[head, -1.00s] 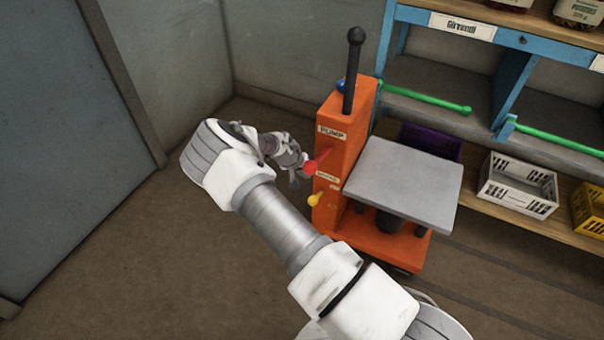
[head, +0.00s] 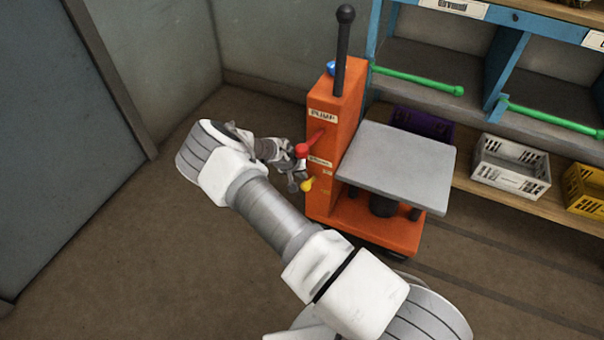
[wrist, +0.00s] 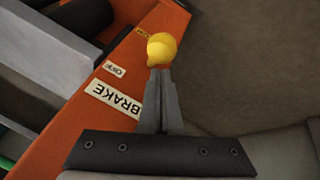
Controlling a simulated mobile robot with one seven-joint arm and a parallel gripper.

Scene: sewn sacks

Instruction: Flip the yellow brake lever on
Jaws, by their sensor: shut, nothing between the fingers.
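The yellow brake lever (head: 307,184) sticks out low on the side of the orange pump truck (head: 332,140). Its round knob (wrist: 162,48) is large in the wrist view. My gripper (wrist: 160,75) is shut and empty, its fingertips right against or just under the knob; I cannot tell if they touch. In the head view my gripper (head: 298,184) is just left of the lever, below the red lever (head: 302,150). The BRAKE label (wrist: 116,100) and OFF label (wrist: 114,68) show beside the fingers. The lever's shaft is mostly hidden.
A grey platform (head: 398,165) juts from the truck's right side, and a black handle (head: 342,50) rises from its top. Shelves with a white crate (head: 510,165) and a yellow crate (head: 585,188) stand at right. The floor left of the truck is clear.

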